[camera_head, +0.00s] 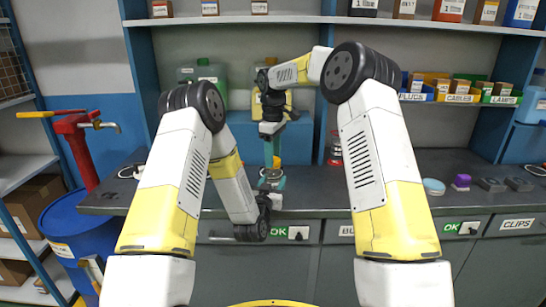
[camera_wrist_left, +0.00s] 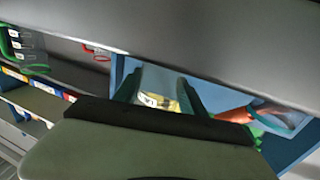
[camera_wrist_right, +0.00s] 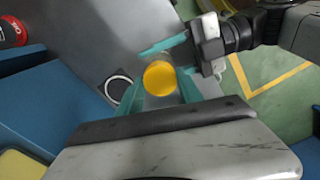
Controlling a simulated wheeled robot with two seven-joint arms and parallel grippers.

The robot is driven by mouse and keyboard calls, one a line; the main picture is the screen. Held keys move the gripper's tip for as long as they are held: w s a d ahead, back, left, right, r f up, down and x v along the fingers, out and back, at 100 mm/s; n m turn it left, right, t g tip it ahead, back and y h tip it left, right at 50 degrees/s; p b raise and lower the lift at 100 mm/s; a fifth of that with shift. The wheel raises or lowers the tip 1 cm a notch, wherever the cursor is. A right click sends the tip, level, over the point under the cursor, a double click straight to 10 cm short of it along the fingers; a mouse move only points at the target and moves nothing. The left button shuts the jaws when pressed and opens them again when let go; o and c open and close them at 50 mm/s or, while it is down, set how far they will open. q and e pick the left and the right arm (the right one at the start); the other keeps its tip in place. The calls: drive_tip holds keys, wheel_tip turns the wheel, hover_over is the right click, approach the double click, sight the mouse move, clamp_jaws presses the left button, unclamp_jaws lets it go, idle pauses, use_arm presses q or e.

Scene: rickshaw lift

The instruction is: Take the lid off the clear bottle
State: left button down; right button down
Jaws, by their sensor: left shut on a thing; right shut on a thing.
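The yellow lid (camera_wrist_right: 160,78) lies between the teal fingers of my right gripper (camera_wrist_right: 159,90) in the right wrist view. It shows as a small yellow spot (camera_head: 276,162) in the head view. My right gripper (camera_head: 272,153) points down from above and is shut on the lid. My left gripper (camera_head: 272,180) comes in low from the left and is shut on the clear bottle (camera_wrist_right: 158,101), just below the lid. The bottle is mostly hidden by fingers. In the left wrist view a yellow-and-white label (camera_wrist_left: 160,101) shows between the fingers of my left gripper (camera_wrist_left: 168,92). I cannot tell whether lid and bottle touch.
The dark workbench (camera_head: 330,195) runs below the grippers. A blue box (camera_head: 240,135) with green and yellow canisters stands behind them. A red can (camera_head: 335,150) stands right of it. Small discs and blocks lie at the right. A blue barrel (camera_head: 75,235) stands at the left.

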drive_tip(key=n, duration=1.3)
drive_tip(key=shift+n, duration=0.4)
drive_tip(key=shift+r, duration=0.2)
drive_tip(key=shift+r, duration=1)
drive_tip(key=shift+r, duration=2)
use_arm(q)
drive_tip(key=c, duration=0.6)
unclamp_jaws()
drive_tip(key=shift+s, duration=0.1)
